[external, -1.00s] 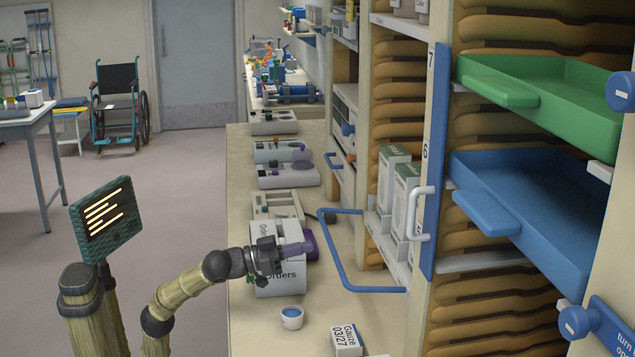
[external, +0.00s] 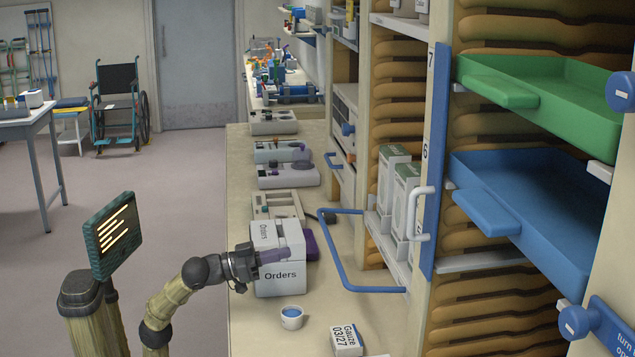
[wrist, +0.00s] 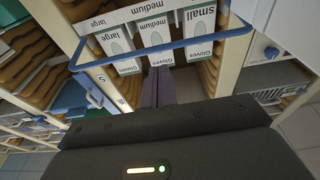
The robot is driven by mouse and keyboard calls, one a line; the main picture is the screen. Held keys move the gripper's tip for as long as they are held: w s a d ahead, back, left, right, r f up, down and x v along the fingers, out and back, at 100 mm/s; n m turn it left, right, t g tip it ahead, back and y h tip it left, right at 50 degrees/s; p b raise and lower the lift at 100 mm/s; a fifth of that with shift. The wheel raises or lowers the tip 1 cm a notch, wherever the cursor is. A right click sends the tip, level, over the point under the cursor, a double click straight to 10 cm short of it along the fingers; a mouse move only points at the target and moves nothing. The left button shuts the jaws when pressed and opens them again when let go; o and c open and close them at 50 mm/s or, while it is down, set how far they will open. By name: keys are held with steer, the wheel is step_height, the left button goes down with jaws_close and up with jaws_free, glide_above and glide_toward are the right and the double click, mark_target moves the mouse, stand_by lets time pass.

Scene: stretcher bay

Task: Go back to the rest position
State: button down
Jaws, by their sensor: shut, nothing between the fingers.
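My gripper (external: 272,257) has dark jaws with purple-grey fingers. It is at the left side of the counter, in front of the white "Orders" box (external: 281,282) in the external view. I cannot tell whether it touches the box. In the wrist view the fingers (wrist: 158,88) are together and empty, pointing toward glove boxes (wrist: 155,32) behind a blue rail (wrist: 165,47).
The blue rail (external: 345,279) juts over the counter (external: 262,336). A small white cup (external: 291,318) and a gauze box (external: 346,340) stand near the front. Blue (external: 525,205) and green (external: 560,95) trays stick out at right. The floor (external: 150,190) at left is open.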

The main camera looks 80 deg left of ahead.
steer(key=w+a+r+m+g+y+p, duration=0.15)
steer(key=w+a+r+p, duration=0.4)
steer(key=p, duration=0.85)
steer(key=w+a+r+m+g+y+p, duration=0.1)
steer(key=w+a+r+m+g+p, duration=0.2)
steer(key=a+r+p, duration=0.8)
steer(key=w+a+f+g+p, duration=0.2)
steer(key=f+p, duration=0.3)
steer(key=p, duration=0.5)
steer(key=w+a+f+g+p, duration=0.1)
steer(key=w+f+g+p, duration=0.2)
steer(key=p, duration=0.7)
steer(key=s+a+f+n+g+p, duration=0.1)
steer(key=s+a+f+g+p, duration=0.3)
steer(key=s+p, duration=0.65)
steer(key=s+a+f+g+p, duration=0.3)
steer(key=s+a+f+p, duration=0.4)
steer(key=p, duration=0.6)
steer(key=s+d+n+h, duration=0.1)
steer(key=s+d, duration=0.3)
steer(key=d, duration=0.3)
steer(key=s+d+n+g+h, duration=0.1)
steer(key=s+d+n, duration=0.1)
steer(key=s+d, duration=0.2)
steer(key=d+f, duration=0.1)
steer(key=d, duration=0.2)
